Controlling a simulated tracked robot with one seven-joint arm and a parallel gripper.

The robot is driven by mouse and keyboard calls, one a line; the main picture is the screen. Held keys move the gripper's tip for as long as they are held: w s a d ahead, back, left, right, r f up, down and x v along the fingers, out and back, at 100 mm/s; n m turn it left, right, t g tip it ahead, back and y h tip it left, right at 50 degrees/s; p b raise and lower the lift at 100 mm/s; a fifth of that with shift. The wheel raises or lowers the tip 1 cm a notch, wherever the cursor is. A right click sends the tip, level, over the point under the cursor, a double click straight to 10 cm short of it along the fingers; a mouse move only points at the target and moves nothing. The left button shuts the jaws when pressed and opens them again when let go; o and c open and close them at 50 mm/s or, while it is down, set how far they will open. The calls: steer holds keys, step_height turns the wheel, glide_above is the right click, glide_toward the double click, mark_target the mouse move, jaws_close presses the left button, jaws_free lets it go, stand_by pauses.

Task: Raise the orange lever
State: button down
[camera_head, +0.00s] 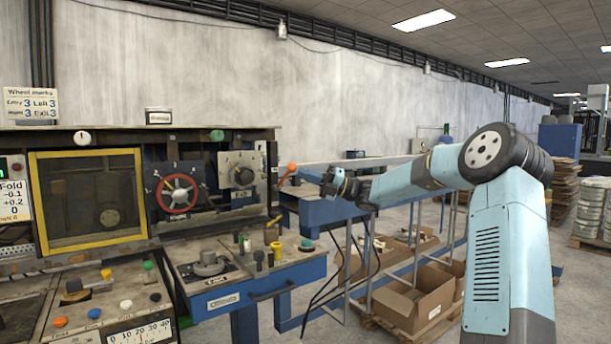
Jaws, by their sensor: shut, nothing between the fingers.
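The orange lever (292,168) is a short arm with a round orange knob on the right side of the machine. Its knob end points up and to the right. My gripper (326,180) is just right of the knob, at about the same height in the picture. It is small and dark in this view, shut and holding nothing. I cannot tell whether it touches the lever.
The machine panel has a red handwheel (177,193) and a yellow-framed window (88,202). A blue bench (240,283) with small knobs stands below the lever.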

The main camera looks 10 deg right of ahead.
steer(key=s+v, duration=0.2)
steer(key=v, duration=1)
steer(key=s+a+f+n+g+h, duration=0.2)
steer(key=s+a+f+n+h, duration=0.2)
steer(key=s+a+n+h, duration=0.35)
steer(key=s+a+f+n+g+h, duration=0.2)
steer(key=s+a+f+n+h, duration=0.3)
steer(key=s+a, duration=0.5)
steer(key=s+d+n+t+h, duration=0.2)
steer(key=s+d+n+h, duration=0.2)
steer(key=s+n, duration=0.6)
steer(key=s+d+n+t+h, duration=0.3)
steer(key=s+d+n+h, duration=0.2)
steer(key=s+n, duration=0.5)
steer(key=s, duration=0.5)
steer(key=shift+n, duration=0.35)
